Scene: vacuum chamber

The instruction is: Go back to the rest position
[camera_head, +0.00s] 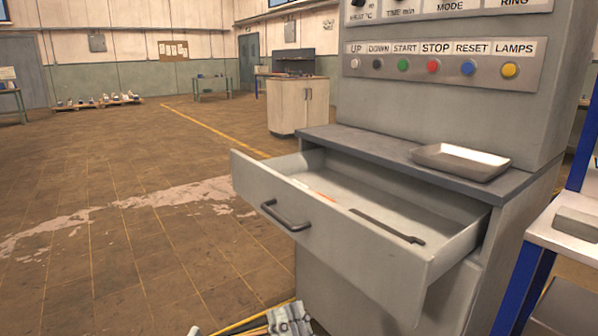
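The grey cabinet's drawer (335,232) is pulled open, with its handle (285,215) on the front panel. Inside the drawer lie a dark flat bar-like tool (388,226) and a thin orange-red item (322,194). My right gripper (290,318) shows only in part at the bottom edge, below the drawer front and apart from the handle. Its fingers are cut off and too unclear to tell open from shut; I see nothing held in it. I cannot make out my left gripper.
A shallow metal tray (460,161) rests on the cabinet top. Above it is a panel of coloured buttons (433,66). A blue-legged table (545,235) stands close on the right. Open tiled floor (130,240) lies to the left; a smaller cabinet (298,104) stands behind.

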